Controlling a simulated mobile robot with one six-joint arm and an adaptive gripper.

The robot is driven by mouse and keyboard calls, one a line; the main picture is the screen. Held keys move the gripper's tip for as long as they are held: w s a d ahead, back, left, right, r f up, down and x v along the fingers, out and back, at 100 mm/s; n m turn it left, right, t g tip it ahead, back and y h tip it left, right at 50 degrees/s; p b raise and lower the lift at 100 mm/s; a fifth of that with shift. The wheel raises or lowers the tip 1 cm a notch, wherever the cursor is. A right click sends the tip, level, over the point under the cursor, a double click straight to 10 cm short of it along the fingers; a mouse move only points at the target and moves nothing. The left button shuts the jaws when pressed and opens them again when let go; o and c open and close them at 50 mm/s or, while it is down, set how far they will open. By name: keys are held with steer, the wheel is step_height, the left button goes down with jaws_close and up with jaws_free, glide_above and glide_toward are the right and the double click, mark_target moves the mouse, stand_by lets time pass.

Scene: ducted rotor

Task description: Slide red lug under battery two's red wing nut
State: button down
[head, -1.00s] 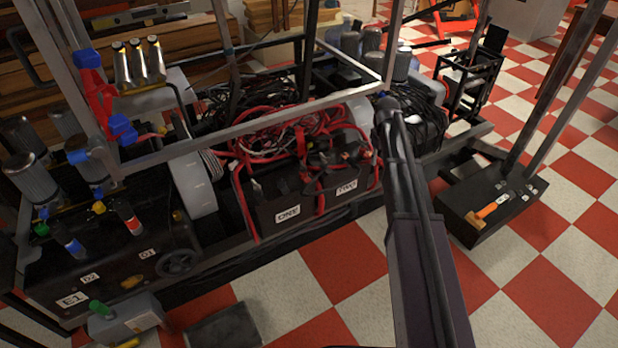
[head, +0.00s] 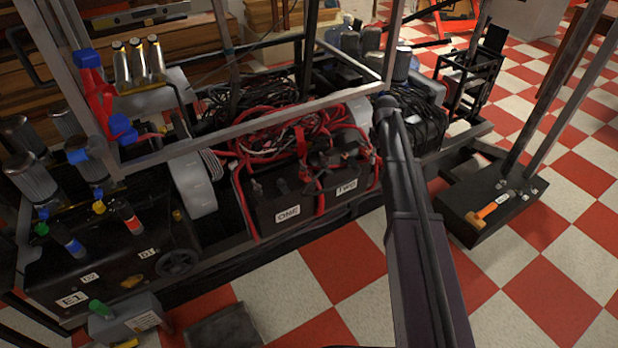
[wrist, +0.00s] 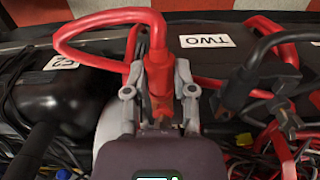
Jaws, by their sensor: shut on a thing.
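My gripper (wrist: 160,95) is shut on the red lug (wrist: 157,75), a red-sleeved cable end, in the wrist view. The lug stands between the two grey fingers, and its thick red cable loops up and to the left. Battery two (wrist: 185,60) is the black box bearing the white TWO label, just beyond the fingers. The same battery two (head: 335,183) shows left of my arm in the head view. I cannot make out the red wing nut, and the metal tip of the lug is hidden.
Battery one (head: 265,208) stands left of battery two. A dark terminal clamp with a black cable (wrist: 250,75) is close right of my gripper, with a red cable (wrist: 275,35) behind it. Tangled wires (head: 290,130) lie behind the batteries. Metal frame bars (head: 250,105) cross above.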

steer(key=shift+w+a, duration=0.6)
steer(key=shift+w, duration=0.35)
stand_by(0.3)
steer(key=shift+c, duration=1.8)
jaws_free()
steer(key=shift+s+d, duration=0.5)
steer(key=shift+s, duration=0.25)
steer(key=shift+s+d, duration=0.45)
steer(key=shift+s, duration=0.25)
steer(key=s+a+r+p, duration=0.3)
steer(key=s+a, duration=1.1)
steer(key=a, duration=0.5)
steer(key=shift+s, duration=0.25)
steer(key=shift+a+r, duration=0.1)
